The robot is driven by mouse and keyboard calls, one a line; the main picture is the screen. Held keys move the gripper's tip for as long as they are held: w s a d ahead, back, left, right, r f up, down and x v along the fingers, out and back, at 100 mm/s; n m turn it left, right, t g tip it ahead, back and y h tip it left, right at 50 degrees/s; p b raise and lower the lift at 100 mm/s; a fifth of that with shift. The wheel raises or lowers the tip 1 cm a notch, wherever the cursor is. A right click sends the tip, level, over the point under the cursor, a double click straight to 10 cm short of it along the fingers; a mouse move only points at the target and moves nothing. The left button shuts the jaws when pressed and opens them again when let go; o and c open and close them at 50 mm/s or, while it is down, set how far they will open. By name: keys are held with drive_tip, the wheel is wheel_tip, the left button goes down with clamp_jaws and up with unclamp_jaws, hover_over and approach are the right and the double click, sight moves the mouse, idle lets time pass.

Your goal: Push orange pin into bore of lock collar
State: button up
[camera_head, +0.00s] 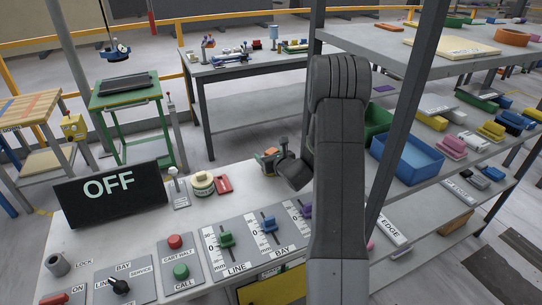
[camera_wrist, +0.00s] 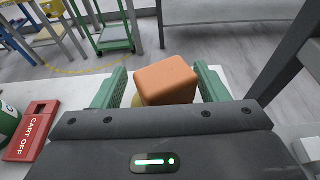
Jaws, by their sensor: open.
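A grey ring-shaped collar (camera_head: 58,265) with a dark bore stands beside the LOCK label at the front left of the slab in the head view. An orange block with rounded edges (camera_wrist: 168,82) shows between my gripper's fingers (camera_wrist: 160,84) in the wrist view. It may be the orange pin's head; its lower part is hidden, and something yellow shows under it. My gripper is open, with a green finger on either side of the block and a gap at least on the right. In the head view my gripper (camera_head: 272,160) is at the slab's back edge, partly hidden by my arm.
A red CART OFF block (camera_head: 223,184) and a round pale-topped green tin (camera_head: 202,184) stand left of my gripper. The OFF sign (camera_head: 110,196) stands behind the collar. Switches, buttons and sliders (camera_head: 226,239) line the slab's front. A shelf post (camera_head: 400,120) rises right of my arm.

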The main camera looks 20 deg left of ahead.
drive_tip(key=shift+a, duration=0.1)
drive_tip(key=c, duration=1)
drive_tip(key=shift+w, duration=0.1)
